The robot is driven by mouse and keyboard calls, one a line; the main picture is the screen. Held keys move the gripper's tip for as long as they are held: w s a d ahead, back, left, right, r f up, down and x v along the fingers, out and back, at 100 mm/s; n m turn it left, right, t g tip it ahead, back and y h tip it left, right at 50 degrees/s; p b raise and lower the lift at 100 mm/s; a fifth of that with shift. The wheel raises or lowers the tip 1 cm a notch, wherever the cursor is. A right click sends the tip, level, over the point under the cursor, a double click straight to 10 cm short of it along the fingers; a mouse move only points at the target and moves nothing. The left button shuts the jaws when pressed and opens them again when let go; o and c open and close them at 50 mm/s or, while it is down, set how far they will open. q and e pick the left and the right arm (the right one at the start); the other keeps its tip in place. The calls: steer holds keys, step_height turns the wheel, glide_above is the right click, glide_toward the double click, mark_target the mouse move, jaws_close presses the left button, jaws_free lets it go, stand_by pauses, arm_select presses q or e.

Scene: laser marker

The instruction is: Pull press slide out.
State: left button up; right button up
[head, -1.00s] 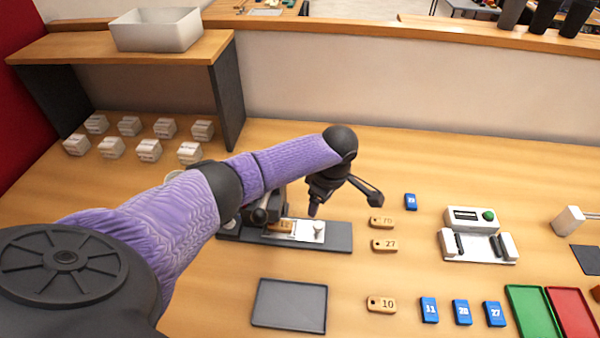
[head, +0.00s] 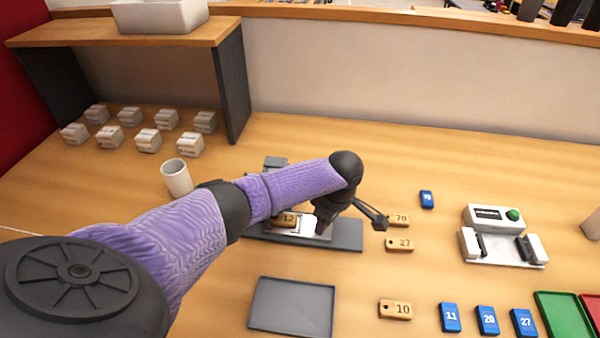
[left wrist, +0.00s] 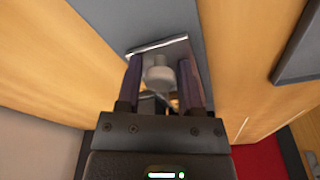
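The press has a dark grey base (head: 347,236) on the table, partly hidden behind my left arm. Its pale metal slide (head: 305,228) lies on the base and carries a wooden tag marked 12 (head: 284,219). The left wrist view shows the slide's end plate (left wrist: 172,47) and its round knob (left wrist: 159,76). My left gripper (head: 321,226) is down at the slide's right end. In the left wrist view its fingers (left wrist: 160,82) stand on either side of the knob, with narrow gaps apparent. My right gripper is out of view.
Wooden tags (head: 399,244) and blue tags (head: 487,320) lie to the right, with a white device (head: 498,236) beyond. An empty grey tray (head: 291,306) lies in front of the press. A white cup (head: 177,178) stands behind my left arm.

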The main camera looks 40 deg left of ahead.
mark_target(357, 232)
arm_select(q)
steer(key=c, duration=0.5)
steer(key=shift+w+d+b, duration=0.35)
steer(key=shift+w+d, duration=0.25)
steer(key=shift+d, duration=0.35)
steer(key=shift+w+d+b, duration=0.35)
steer(key=shift+w+d, duration=0.25)
steer(key=shift+d, duration=0.35)
steer(key=shift+w+d+b, duration=0.35)
steer(key=shift+w+d, duration=0.05)
steer(key=shift+d, duration=0.25)
steer(key=shift+w+d+b, duration=0.35)
steer(key=shift+d, duration=0.25)
steer(key=o, duration=1)
step_height(357, 232, up, 7)
steer(key=p, duration=0.7)
steer(key=shift+s+p, duration=0.1)
steer(key=shift+p, duration=0.25)
